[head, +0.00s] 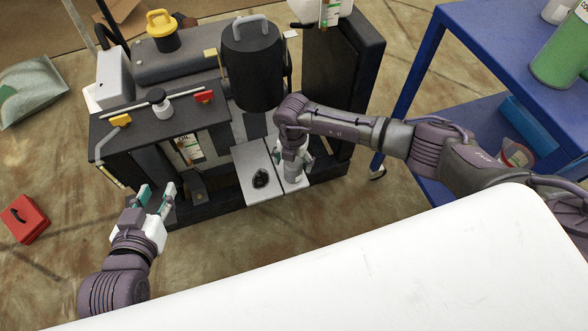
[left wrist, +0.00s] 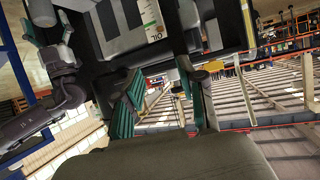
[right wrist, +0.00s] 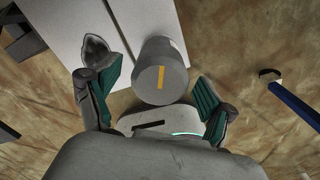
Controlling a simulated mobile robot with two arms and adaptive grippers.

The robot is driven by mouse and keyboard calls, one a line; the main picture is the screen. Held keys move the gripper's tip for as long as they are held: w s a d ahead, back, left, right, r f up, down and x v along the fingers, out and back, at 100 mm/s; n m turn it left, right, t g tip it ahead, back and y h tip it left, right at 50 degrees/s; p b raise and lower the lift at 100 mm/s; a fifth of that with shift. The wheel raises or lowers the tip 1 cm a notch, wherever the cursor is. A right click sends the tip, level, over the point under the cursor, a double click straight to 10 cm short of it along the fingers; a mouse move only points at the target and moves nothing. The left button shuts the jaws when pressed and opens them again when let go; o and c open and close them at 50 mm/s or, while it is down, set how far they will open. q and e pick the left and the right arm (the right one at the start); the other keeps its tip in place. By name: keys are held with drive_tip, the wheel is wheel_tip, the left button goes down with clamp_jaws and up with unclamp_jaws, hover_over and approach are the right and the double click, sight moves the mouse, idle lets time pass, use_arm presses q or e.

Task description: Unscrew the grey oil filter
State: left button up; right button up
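The grey oil filter (right wrist: 150,86) is a short cylinder with a yellow mark on its end, standing on a light grey plate (right wrist: 70,28) in the right wrist view. My right gripper (head: 292,166) is above it in the head view, over the right part of the machine's front. Its teal fingers stand on either side of the filter with gaps, open and not touching it. In the head view the filter is largely hidden by this gripper. My left gripper (head: 156,196) is open and empty at the machine's left front; its spread fingers show in the left wrist view (left wrist: 160,95).
A black cap (head: 260,178) sits left of the filter. A large black canister (head: 252,65) stands behind my right gripper. A blue table (head: 480,30) is at the right, a white surface (head: 380,265) in front. A red box (head: 25,218) lies on the floor at left.

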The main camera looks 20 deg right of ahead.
drive_tip(key=c, duration=1.2)
drive_tip(key=n, duration=0.3)
drive_tip(key=shift+w+b, duration=0.1)
drive_tip(key=shift+b, duration=0.3)
drive_tip(key=shift+c, duration=0.2)
use_arm(q)
drive_tip(key=shift+w+d+r+t+h, duration=0.25)
drive_tip(key=shift+r+t, duration=0.2)
drive_tip(key=shift+r, duration=0.25)
drive_tip(key=shift+w+d+r+t, duration=0.1)
drive_tip(key=shift+w+r+t, duration=0.35)
drive_tip(key=shift+r, duration=0.3)
drive_tip(key=shift+w+d+r+t+h, duration=0.2)
drive_tip(key=shift+r+t, duration=0.3)
drive_tip(key=shift+r, duration=0.2)
use_arm(e)
drive_tip(key=shift+n, duration=1.1)
